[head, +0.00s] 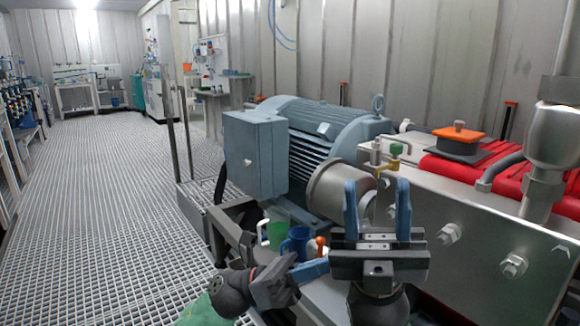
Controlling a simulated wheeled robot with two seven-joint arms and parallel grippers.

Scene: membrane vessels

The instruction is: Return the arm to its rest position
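My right gripper (377,186) points upward in the lower middle of the head view. Its two blue fingers stand wide apart, with no object held between them. It is in front of a grey metal cylinder end (328,190) and a small brass valve with a green top (396,150). My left gripper (318,268) is low in the view, to the left of the right one, and is seen from the side. Only one blue finger shows clearly, so its opening is hidden.
A blue mug (296,243) and a green mug (277,222) stand just behind my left gripper. A large blue-grey motor (310,130) and its box (255,155) fill the middle. A red machine with a grey side (480,225) stands right. The grated floor (100,220) at left is clear.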

